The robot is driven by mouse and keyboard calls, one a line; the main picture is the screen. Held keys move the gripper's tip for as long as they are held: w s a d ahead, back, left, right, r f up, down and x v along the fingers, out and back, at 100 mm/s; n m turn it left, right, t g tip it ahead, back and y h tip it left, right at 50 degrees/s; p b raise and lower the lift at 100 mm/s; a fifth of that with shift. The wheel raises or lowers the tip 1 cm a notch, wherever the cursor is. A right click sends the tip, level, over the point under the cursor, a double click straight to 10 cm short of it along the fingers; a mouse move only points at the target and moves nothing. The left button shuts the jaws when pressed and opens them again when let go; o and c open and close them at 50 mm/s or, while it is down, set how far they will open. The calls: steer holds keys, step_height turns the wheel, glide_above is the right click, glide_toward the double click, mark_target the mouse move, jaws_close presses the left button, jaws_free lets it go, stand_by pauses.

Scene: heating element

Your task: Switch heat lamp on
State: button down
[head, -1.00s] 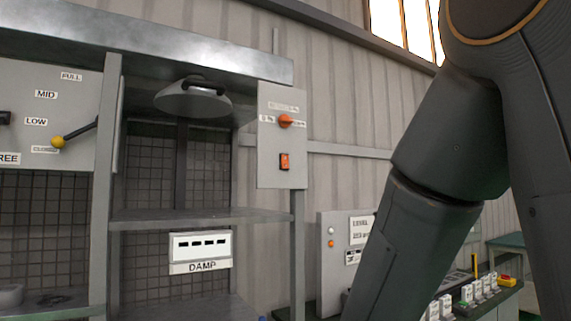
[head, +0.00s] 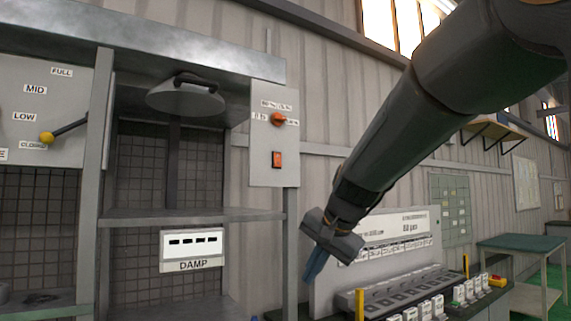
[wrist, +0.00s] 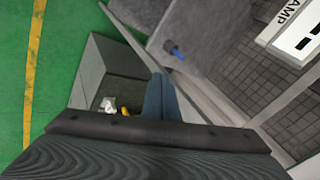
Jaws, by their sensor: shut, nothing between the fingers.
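The heat lamp (head: 187,100) is a grey dome with a dark handle, under the hood of the metal rack. A grey control panel (head: 274,150) is fixed to the rack's right post. It carries an orange rotary knob (head: 278,119) with small labels around it, and an orange rocker switch (head: 276,159) below. My gripper (head: 315,268) is below and to the right of the panel, apart from it, pointing downward. Its blue fingers are together and empty; they also show in the wrist view (wrist: 161,96). The panel is not visible in the wrist view.
A box labelled DAMP (head: 193,249) hangs below the rack's shelf (head: 190,217). A lever with a yellow knob (head: 46,138) is at left. A bench of small devices (head: 400,290) stands at right behind my gripper.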

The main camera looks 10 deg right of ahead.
mark_target(279, 166)
step_height(279, 166, up, 32)
steer(key=d+m+t+y+b, duration=0.1)
steer(key=m+t+y, duration=0.1)
steer(key=m+t, duration=0.2)
steer(key=shift+w+r+m+t, duration=0.2)
steer(key=shift+m+t, duration=0.2)
steer(key=shift+t, duration=0.3)
steer(key=p+x, duration=0.1)
steer(key=x, duration=0.3)
steer(key=p+x, duration=0.2)
steer(key=x, duration=0.3)
steer(key=r+p+x, duration=0.1)
steer(key=p+x, duration=0.1)
steer(key=x, duration=0.2)
steer(key=shift+w+a+f, duration=0.15)
steer(key=shift+w+a, duration=0.1)
steer(key=shift+w, duration=0.3)
